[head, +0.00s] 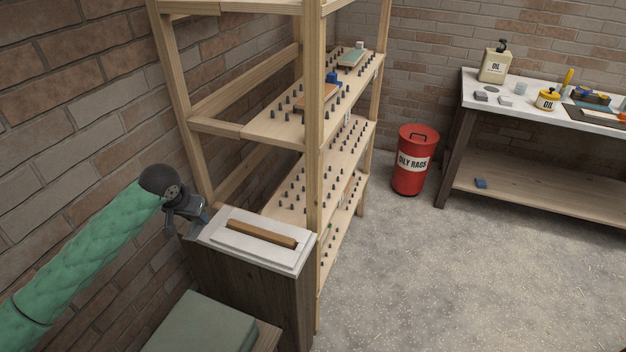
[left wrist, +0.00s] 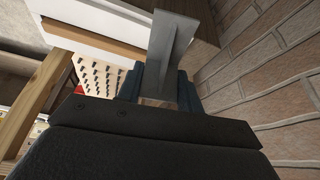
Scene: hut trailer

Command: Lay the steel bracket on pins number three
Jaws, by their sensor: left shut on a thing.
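My left gripper (head: 190,214) is at the left of the head view, beside the wall end of a dark cabinet with a white top. In the left wrist view its blue fingers (left wrist: 160,88) are shut on the steel bracket (left wrist: 172,45), a flat grey piece with a raised rib that sticks out past the fingertips. The bracket is mostly hidden in the head view. The wooden rack (head: 313,130) has several shelves with rows of dark pins (head: 298,185). I cannot read which pins are number three. My right gripper is not in view.
The cabinet's white top (head: 222,238) carries a wooden bar (head: 261,234) and stands before the rack. A rack post stands by its right end. A red oily-rags bin (head: 411,172) and a workbench (head: 545,113) stand farther right. The floor between is clear.

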